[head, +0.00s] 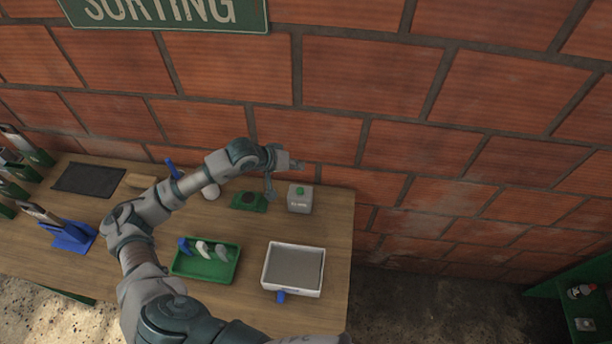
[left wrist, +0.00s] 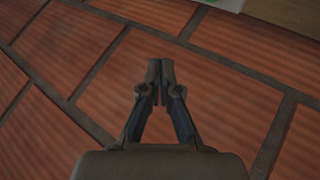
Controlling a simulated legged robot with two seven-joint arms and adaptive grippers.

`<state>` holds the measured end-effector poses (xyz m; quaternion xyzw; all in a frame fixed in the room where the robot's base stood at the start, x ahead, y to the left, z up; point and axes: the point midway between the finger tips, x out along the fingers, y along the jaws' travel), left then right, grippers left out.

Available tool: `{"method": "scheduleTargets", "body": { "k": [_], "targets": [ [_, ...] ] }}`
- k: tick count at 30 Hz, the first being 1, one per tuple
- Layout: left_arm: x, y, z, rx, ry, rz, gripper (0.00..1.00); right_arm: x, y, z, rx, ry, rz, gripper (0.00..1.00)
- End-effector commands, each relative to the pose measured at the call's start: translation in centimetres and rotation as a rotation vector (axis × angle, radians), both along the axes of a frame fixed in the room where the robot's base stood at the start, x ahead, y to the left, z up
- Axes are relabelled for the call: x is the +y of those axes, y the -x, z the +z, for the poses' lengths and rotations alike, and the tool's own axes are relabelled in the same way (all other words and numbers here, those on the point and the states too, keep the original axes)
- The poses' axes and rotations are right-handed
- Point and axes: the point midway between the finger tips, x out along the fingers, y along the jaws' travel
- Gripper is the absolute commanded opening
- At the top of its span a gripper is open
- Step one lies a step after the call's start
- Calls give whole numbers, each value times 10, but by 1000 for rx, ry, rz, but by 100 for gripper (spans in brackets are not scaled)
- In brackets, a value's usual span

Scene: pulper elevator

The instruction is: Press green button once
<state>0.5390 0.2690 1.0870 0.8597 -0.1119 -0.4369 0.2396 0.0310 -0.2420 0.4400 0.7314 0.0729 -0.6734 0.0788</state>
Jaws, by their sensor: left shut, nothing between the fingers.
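The green button (head: 300,190) sits on top of a small grey box (head: 299,204) at the back right of the wooden table. My left gripper (head: 297,165) is at the end of the arm in the head view, just above the button in the picture and close to the brick wall. The gap between them is hard to judge. In the left wrist view my left gripper (left wrist: 161,68) has its fingertips together, with nothing between them and brick wall behind. The button is not clearly seen there. My right gripper is not in view.
On the table (head: 338,245) are a green tray (head: 205,268) with several tools, a white-rimmed tray (head: 293,270), a green block with a dark top (head: 249,201) and a black mat (head: 88,179). The brick wall (head: 400,150) stands close behind. A green shelf (head: 570,285) is at right.

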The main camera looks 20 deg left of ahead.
Motion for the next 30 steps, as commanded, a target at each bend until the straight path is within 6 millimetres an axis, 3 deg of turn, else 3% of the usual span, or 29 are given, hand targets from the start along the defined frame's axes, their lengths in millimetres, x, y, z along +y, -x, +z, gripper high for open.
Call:
{"method": "scheduleTargets", "body": {
  "k": [17, 30],
  "targets": [
    [3, -4, -12, 6, 3, 0, 0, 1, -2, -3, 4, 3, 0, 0],
    [0, -4, -69, 5, 1, 1, 0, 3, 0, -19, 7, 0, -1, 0]
  ]
}}
